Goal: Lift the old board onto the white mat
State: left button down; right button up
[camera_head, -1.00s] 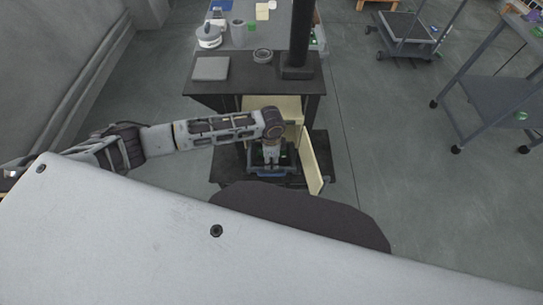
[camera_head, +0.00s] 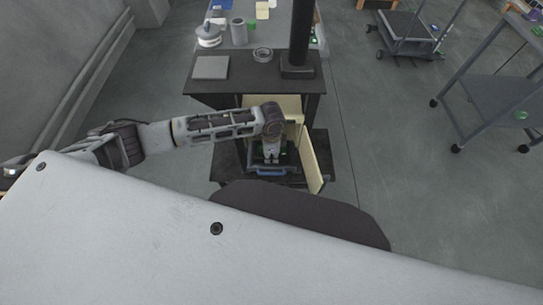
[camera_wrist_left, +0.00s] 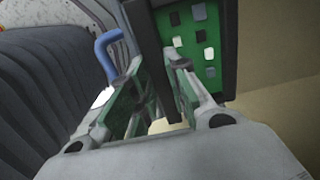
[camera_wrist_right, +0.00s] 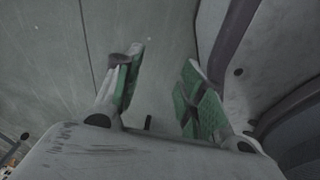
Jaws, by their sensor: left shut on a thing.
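My left gripper (camera_head: 271,158) points down into the open cabinet under the black top. In the left wrist view its fingers (camera_wrist_left: 153,68) are shut on the dark edge of a board; a green face with pale and dark chips (camera_wrist_left: 197,38) shows behind them. I take this for the old board, partly hidden by the fingers. I cannot tell whether it is clear of its support. My right gripper (camera_wrist_right: 163,62) is open and empty over floor, outside the head view.
A blue handle (camera_head: 270,172) is at the cabinet's front and a cream door (camera_head: 314,165) stands open right of my left gripper. A black column (camera_head: 301,35) rises from the top. A round grey dish (camera_head: 262,54) sits between mat and column. A cart (camera_head: 497,100) stands right.

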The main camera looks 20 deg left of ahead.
pick_arm(q)
notch_tip(320, 180, up, 7)
jog(key=shift+r+p, duration=0.15)
jog(key=shift+p, duration=0.35)
jog(key=shift+r, duration=0.65)
pick_arm(e)
jog(key=s, duration=0.1)
jog(key=s+d, duration=0.1)
jog(key=s, duration=0.1)
jog(key=shift+d+f, duration=0.25)
jog(key=shift+d, duration=0.1)
jog(key=shift+s, duration=0.1)
jog(key=shift+s, duration=0.1)
pick_arm(q)
jog(key=shift+r+p, duration=0.15)
jog(key=shift+p, duration=0.2)
pick_arm(e)
jog(key=shift+r, duration=0.3)
pick_arm(q)
jog(key=shift+r+p, duration=0.45)
jog(key=shift+p, duration=0.4)
pick_arm(e)
jog(key=shift+v, duration=0.85)
